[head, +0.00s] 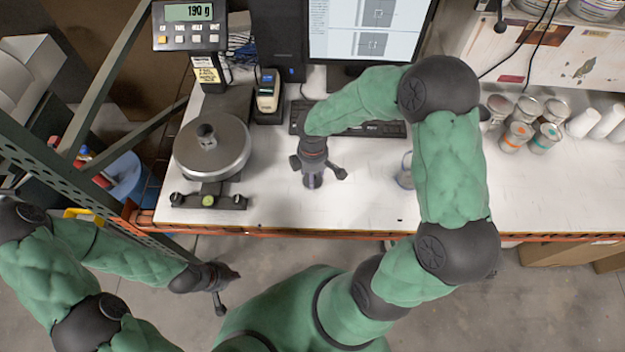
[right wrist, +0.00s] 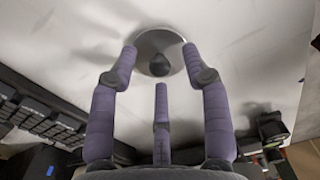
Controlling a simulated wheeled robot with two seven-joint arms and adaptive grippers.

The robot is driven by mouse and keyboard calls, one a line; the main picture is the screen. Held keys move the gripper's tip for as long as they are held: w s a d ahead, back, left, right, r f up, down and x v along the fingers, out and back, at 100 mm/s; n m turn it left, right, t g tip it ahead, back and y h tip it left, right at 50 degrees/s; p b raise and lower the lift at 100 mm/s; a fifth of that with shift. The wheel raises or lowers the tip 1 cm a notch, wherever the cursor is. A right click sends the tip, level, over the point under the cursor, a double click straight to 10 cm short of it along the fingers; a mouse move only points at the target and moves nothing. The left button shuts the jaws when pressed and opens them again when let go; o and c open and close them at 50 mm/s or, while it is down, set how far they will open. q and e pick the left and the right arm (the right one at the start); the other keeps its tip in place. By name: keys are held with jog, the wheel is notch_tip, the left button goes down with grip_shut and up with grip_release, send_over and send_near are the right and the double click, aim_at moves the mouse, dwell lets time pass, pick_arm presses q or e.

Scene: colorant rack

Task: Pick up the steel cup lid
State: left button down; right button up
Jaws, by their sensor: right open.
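The steel cup lid (right wrist: 150,42) is a shiny round disc with a dark knob, lying on the white table in the right wrist view. My right gripper (right wrist: 161,68) is open, its three fingers spread around the lid's knob from above; contact cannot be told. In the head view my right gripper (head: 315,171) points down at the table and hides most of the lid (head: 312,181). My left gripper (head: 226,290) is open and empty, low in front of the table's edge.
A scale (head: 210,202) bearing a round steel piece with a knob (head: 207,134) stands left. A keyboard (head: 385,130) lies behind the right gripper. A cup (head: 405,178) is partly hidden by my right arm. Several cans (head: 527,112) stand at right.

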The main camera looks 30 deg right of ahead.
jog(key=shift+f, duration=0.35)
grip_shut()
jog(key=shift+r, duration=0.1)
jog(key=shift+r, duration=0.1)
